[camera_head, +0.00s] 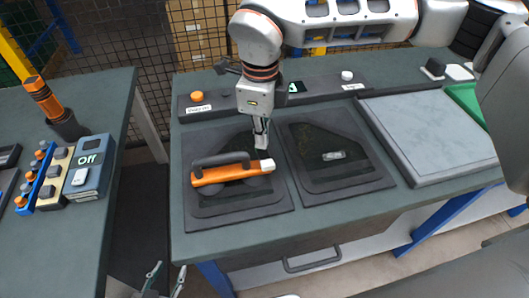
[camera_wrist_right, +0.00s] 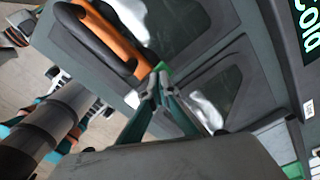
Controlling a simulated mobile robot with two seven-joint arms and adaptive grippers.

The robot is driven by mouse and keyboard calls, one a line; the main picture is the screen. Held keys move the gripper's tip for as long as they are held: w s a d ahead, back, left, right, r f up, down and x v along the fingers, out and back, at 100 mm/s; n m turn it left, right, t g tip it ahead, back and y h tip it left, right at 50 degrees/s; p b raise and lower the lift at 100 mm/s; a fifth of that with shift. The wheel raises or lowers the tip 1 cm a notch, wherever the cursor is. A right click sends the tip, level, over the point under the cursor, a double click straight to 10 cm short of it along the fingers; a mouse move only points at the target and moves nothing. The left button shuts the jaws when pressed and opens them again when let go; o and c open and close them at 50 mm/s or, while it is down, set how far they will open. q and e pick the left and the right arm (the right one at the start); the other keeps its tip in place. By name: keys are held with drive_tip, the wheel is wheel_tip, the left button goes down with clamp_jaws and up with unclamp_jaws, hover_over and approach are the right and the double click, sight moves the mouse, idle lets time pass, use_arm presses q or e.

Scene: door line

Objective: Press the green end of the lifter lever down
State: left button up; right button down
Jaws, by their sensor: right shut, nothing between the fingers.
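The lifter is an orange bar (camera_head: 228,174) with a dark arched handle. It lies on the left dark glass panel, and a pale end (camera_head: 267,165) shows at its right. In the right wrist view the orange body (camera_wrist_right: 118,40) is at upper left. A small green patch (camera_wrist_right: 164,68), apparently the lever's green end, shows just beyond my fingertips. My right gripper (camera_head: 262,147) points down, shut and empty, close by the lifter's right end. Its fingertips (camera_wrist_right: 158,76) are together; I cannot tell whether they touch. My left gripper (camera_head: 164,280) is low at the bottom edge, fingers apart, empty.
A second dark panel (camera_head: 350,182) lies to the right, then a grey slab (camera_head: 435,132). A control strip with an orange button (camera_head: 197,96) and white knob (camera_head: 347,75) runs behind. A left bench holds an "Off" switch box (camera_head: 90,167) and an orange torch-like tool (camera_head: 45,98).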

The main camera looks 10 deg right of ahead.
wheel_tip(320, 180, up, 7)
drive_tip(key=p, duration=0.3)
drive_tip(key=shift+f+p, duration=0.15)
drive_tip(key=shift+p, duration=0.25)
idle(0.5)
